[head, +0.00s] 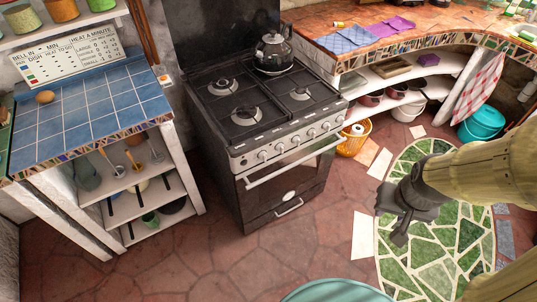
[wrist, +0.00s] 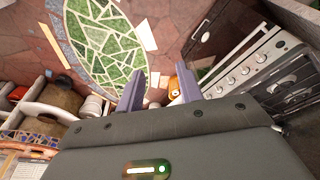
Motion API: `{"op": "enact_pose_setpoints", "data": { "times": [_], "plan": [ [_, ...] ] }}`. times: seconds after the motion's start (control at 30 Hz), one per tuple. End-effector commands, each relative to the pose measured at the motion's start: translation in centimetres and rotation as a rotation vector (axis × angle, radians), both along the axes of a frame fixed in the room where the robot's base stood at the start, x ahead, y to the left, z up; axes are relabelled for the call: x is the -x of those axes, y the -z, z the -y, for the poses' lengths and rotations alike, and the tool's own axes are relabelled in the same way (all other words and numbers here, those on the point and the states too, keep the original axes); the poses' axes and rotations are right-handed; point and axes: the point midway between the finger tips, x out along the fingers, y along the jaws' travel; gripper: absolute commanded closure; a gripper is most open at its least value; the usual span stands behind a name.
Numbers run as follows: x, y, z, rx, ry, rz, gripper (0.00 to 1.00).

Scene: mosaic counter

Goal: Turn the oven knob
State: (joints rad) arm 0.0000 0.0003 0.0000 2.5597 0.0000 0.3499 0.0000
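The oven (head: 288,185) is a dark stove with a steel front panel. It stands in the middle of the head view. Several light round oven knobs (head: 295,140) run in a row along this panel, above the steel door handle (head: 295,162). My gripper (head: 392,220) is in the air to the right of the oven, apart from the knobs. In the wrist view its two purple-grey fingers (wrist: 164,78) are spread with nothing between them. The knobs (wrist: 245,70) show there to the right of the fingers, with the oven (wrist: 275,70) seen at a tilt.
A black kettle (head: 273,53) stands on a back burner. A blue-tiled counter (head: 95,105) is left of the oven; a curved mosaic counter (head: 440,48) is at the right. A yellow basket (head: 352,142) sits beside the oven. The floor in front (head: 230,250) is clear.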

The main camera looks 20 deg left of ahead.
Motion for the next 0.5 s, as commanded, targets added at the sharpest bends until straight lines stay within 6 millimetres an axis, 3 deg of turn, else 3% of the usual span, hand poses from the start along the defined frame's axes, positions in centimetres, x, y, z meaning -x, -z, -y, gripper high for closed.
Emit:
{"op": "enact_pose_setpoints", "data": {
  "times": [0.2,0.33,0.5],
  "plan": [
    [0.0,0.0,0.0,0.0,0.0,0.0,0.64],
    [-0.2,0.3,-0.1,0.0,-0.001,0.006,0.45],
    [-2.5,3.2,-0.7,0.001,-0.014,0.073,0.45]
  ]
}}
